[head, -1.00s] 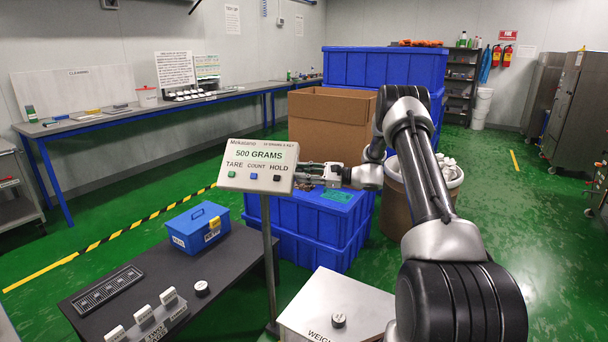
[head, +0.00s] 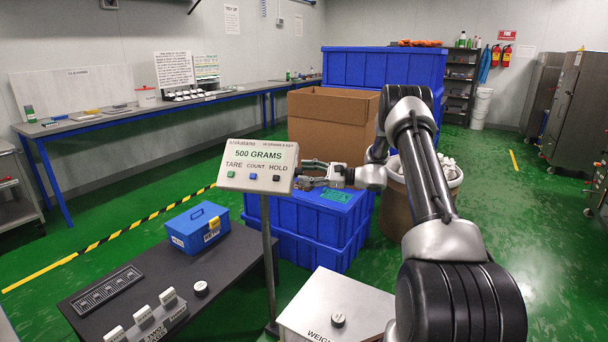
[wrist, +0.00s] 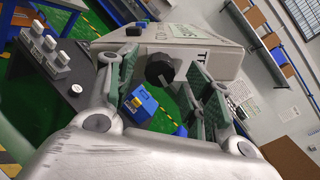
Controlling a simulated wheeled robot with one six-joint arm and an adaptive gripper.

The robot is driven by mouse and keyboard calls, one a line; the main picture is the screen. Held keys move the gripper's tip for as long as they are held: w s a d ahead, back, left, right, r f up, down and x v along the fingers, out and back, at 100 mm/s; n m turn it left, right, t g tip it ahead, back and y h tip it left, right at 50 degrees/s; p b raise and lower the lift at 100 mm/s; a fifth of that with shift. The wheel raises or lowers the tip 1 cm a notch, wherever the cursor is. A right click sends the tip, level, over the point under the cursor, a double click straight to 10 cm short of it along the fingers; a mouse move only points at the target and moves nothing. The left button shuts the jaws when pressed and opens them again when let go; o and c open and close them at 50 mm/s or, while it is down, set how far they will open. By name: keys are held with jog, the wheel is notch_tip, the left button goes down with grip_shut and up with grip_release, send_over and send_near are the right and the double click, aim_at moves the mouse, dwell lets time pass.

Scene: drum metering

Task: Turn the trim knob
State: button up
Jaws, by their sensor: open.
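The trim knob (wrist: 160,70) is black and round and sticks out from the side of the pale indicator box (wrist: 112,42) in the wrist view. Part of a label starting with "T" shows beside it. In the head view the indicator box (head: 258,152) reads 500 GRAMS, and the knob is hidden on its right side. My gripper (head: 308,172) is just right of the box there. In the wrist view my gripper (wrist: 158,84) is open, with green-padded fingers on both sides of the knob. I see gaps between pads and knob.
The box stands on a thin post (head: 269,262). A blue toolbox (head: 187,240) sits on the dark table (head: 92,318) at left. Blue crates (head: 315,240) and an open cardboard box (head: 320,130) stand behind my gripper. A steel weighing cabinet (head: 365,305) is in front.

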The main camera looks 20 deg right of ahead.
jog(key=v, duration=1)
jog(key=shift+s+d, duration=0.2)
jog(key=shift+d, duration=0.05)
jog(key=s+a+f+n+g+h, duration=0.1)
jog(key=s+f+n+g+h, duration=0.2)
jog(key=s, duration=0.4)
jog(key=s+a+f+g+h, duration=0.1)
jog(key=s+f+g, duration=0.2)
jog(key=s+f, duration=0.25)
jog(key=s+a+r+n+h, duration=0.2)
jog(key=s+r+n, duration=0.3)
jog(key=s+r, duration=0.3)
jog(key=s+a+r+n+h, duration=0.3)
jog(key=s+r+n+h, duration=0.2)
jog(key=s+r, duration=0.4)
jog(key=s+a+r+n+h, duration=0.2)
jog(key=s+r+n+h, duration=0.2)
jog(key=s+r, duration=0.5)
jog(key=shift+s+a+r+n+t, duration=0.2)
jog(key=shift+s+a+n+t, duration=0.35)
jog(key=shift+s, duration=2.05)
